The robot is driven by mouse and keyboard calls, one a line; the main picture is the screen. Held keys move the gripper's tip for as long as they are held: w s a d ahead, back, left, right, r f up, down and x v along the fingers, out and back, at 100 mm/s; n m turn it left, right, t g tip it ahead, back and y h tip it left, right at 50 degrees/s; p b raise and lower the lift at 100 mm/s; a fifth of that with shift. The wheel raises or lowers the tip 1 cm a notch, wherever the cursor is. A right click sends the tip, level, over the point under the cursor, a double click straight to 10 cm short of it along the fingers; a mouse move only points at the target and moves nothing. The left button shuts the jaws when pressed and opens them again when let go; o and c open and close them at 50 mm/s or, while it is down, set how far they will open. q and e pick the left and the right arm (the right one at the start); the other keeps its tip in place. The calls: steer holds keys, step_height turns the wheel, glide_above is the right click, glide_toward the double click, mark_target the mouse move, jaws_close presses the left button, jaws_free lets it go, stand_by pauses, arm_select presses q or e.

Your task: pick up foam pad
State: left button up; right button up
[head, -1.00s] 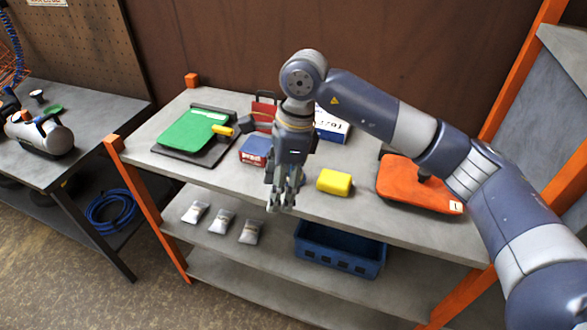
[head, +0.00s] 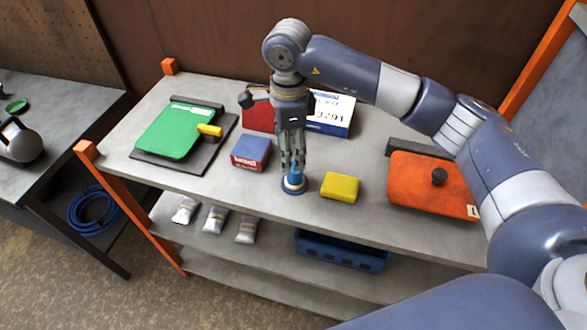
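A yellow block (head: 340,187), which looks like the foam pad, lies flat near the front edge of the shelf top. My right gripper (head: 293,178) points down just left of it, apart from it. Its fingertips are at a small round blue object (head: 293,187) with a pale top. The fingers are close together, but I cannot tell whether they grip it. My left gripper is not in view.
A blue and red box (head: 251,153) and a green board (head: 181,129) are to the left. An orange board (head: 432,184) with a black knob is to the right. A white and blue box (head: 331,113) stands behind. A blue crate (head: 342,250) sits below.

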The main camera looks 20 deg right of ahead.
mark_target(295, 176)
steer(key=shift+s+f, duration=0.25)
steer(key=shift+f, duration=0.4)
steer(key=shift+d+f+p, duration=0.1)
steer(key=shift+f+p, duration=0.15)
steer(key=shift+p, duration=0.1)
steer(key=f+p, duration=0.1)
steer(key=f, duration=0.1)
steer(key=f+p, duration=0.1)
steer(key=f, duration=0.1)
steer(key=shift+s+d+p, duration=0.25)
steer(key=shift+d+p, duration=0.05)
steer(key=shift+d, duration=0.1)
steer(key=shift+f, duration=0.5)
steer(key=shift+w, duration=0.1)
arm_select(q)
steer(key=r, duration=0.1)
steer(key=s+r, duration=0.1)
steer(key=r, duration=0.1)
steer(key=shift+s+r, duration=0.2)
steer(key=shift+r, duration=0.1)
arm_select(e)
steer(key=c, duration=1.2)
